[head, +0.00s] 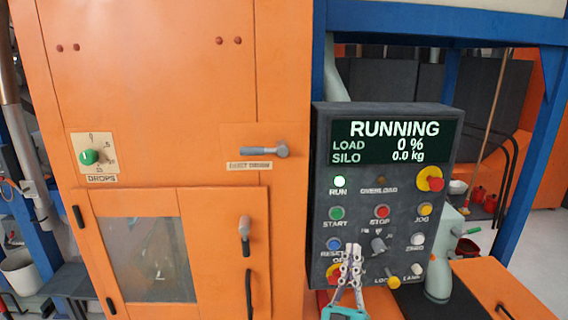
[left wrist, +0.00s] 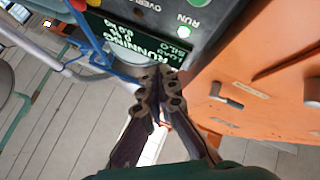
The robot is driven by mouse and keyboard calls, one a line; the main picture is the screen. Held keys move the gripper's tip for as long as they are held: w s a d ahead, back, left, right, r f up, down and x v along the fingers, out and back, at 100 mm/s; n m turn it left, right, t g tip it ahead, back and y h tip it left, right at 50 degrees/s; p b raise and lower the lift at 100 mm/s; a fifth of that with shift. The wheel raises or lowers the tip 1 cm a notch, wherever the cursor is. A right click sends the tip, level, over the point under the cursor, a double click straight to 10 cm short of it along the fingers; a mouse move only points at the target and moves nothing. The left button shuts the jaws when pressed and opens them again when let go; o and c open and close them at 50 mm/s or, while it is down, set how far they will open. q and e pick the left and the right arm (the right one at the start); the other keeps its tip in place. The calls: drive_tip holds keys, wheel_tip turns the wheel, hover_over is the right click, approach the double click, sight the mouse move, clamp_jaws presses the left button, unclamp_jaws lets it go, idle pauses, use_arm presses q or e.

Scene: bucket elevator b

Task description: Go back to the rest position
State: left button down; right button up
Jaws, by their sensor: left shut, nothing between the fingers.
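My left gripper (head: 351,258) is in front of the lower part of the dark control panel (head: 322,165) in the head view. Its fingers are together and hold nothing. In the left wrist view the closed fingers (left wrist: 160,88) show in the middle, with the panel's screen (left wrist: 135,40) behind them. I cannot tell whether the fingertips touch the panel. The screen reads RUNNING, load 0 % and silo 0.0 kg, and the green RUN lamp (head: 339,182) is lit. My right gripper is in neither view.
The orange machine housing (head: 150,100) stands left of the panel, with handles and a windowed door (head: 150,260). A green DROPS knob (head: 89,157) is on it. A blue frame (head: 525,180) stands to the right. An orange surface (head: 510,285) lies at lower right.

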use_arm(q)
drive_tip(key=w+a+f+m+g+y, duration=0.1)
drive_tip(key=w+a+f+m+g, duration=0.1)
drive_tip(key=a+f+g, duration=0.45)
drive_tip(key=w+a+f+m+g+y, duration=0.15)
drive_tip(key=a+f+g, duration=0.25)
drive_tip(key=a, duration=0.5)
drive_tip(key=s+a+f+n+g+y, duration=0.3)
drive_tip(key=s+a+f+g+y, duration=0.2)
drive_tip(key=s+a+f, duration=0.9)
drive_tip(key=s+a+g, duration=0.3)
drive_tip(key=shift+s+f, duration=0.2)
drive_tip(key=shift+f, duration=0.1)
